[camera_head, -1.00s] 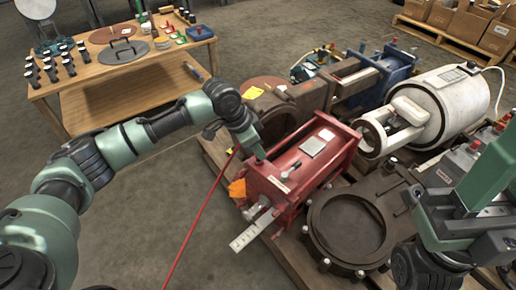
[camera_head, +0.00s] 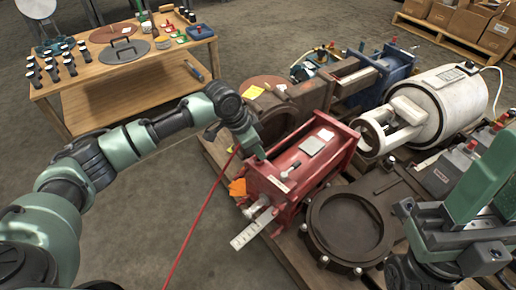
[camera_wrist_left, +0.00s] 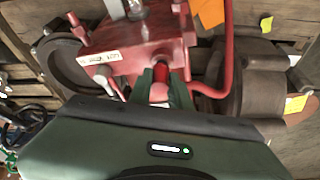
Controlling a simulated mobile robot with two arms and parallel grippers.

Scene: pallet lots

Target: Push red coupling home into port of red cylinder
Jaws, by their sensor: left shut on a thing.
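The red cylinder (camera_head: 300,165) lies on the pallet in the middle of the head view; its port face also shows in the left wrist view (camera_wrist_left: 128,50). My left gripper (camera_head: 262,157) is at its near left end. In the left wrist view my left gripper (camera_wrist_left: 160,76) is shut on the red coupling (camera_wrist_left: 158,92), which points at the port face. The port is hidden behind the fingers, so I cannot tell how deep the coupling sits. A red hose (camera_head: 203,215) hangs down to the floor. My right arm's end (camera_head: 470,230) is at the right edge, its jaws unclear.
A dark round flanged valve body (camera_head: 350,228) lies right of the cylinder. A white motor (camera_head: 440,105) and a blue unit (camera_head: 390,65) stand behind. An orange tag (camera_head: 237,188) hangs by the port end. A wooden bench (camera_head: 110,75) is at far left. The floor at left is open.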

